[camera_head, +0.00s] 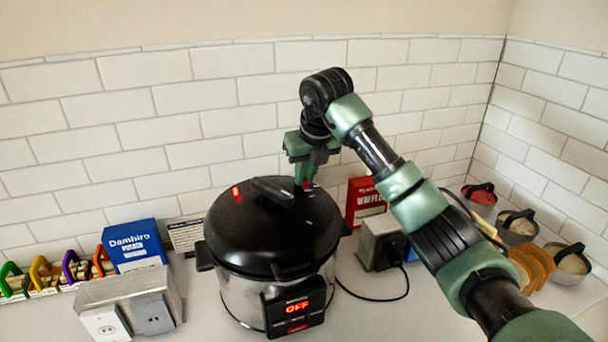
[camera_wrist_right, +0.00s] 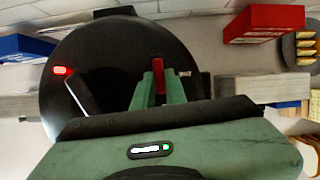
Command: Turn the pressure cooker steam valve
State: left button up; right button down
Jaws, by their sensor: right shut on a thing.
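The pressure cooker (camera_head: 262,235) stands on the counter, with a black lid, a steel body and a front panel (camera_head: 293,306) lit with "OFF". A small red part, apparently the steam valve (camera_wrist_right: 159,76), sits between the green fingers of my right gripper (camera_head: 306,178), which is shut on it at the right rear of the lid. The fingers hide most of the valve. The lid also has a black handle (camera_head: 272,190) and a red mark (camera_head: 236,194) to the left. In the right wrist view the lid (camera_wrist_right: 105,65) lies beyond the fingers. My left gripper is not in view.
A metal socket box (camera_head: 130,297) and a blue box (camera_head: 134,246) stand left of the cooker. A red box (camera_head: 366,198), another socket box (camera_head: 381,242) with a cable, and several bowls (camera_head: 517,228) are on the right. A tiled wall rises close behind.

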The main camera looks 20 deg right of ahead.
jog(key=shift+d+n+y, duration=0.4)
jog(key=shift+d+n, duration=0.05)
jog(key=shift+n, duration=0.65)
jog(key=shift+w+d+r+n+y, duration=0.1)
jog(key=shift+n+y, duration=0.05)
jog(key=shift+n, duration=0.25)
jog(key=shift+w+d+n+y, duration=0.1)
jog(key=shift+n+y, duration=0.05)
jog(key=shift+n, duration=0.25)
jog(key=shift+w+d+n+g+y+p, duration=0.1)
jog(key=shift+n+g+y+p, duration=0.1)
jog(key=shift+n+p, duration=0.3)
jog(key=shift+w+d+n+g+y+p, duration=0.1)
jog(key=shift+n+g+y+p, duration=0.15)
jog(key=shift+n, duration=0.45)
jog(key=shift+w+d+n+g+y+p, duration=0.1)
jog(key=shift+n+g+y+p, duration=0.1)
jog(key=shift+n+p, duration=0.35)
jog(key=shift+w+d+n+g+y+p, duration=0.1)
jog(key=shift+n+g+y+p, duration=0.1)
jog(key=shift+n, duration=0.65)
jog(key=c, duration=1.4)
grip_release()
jog(key=shift+c, duration=0.2)
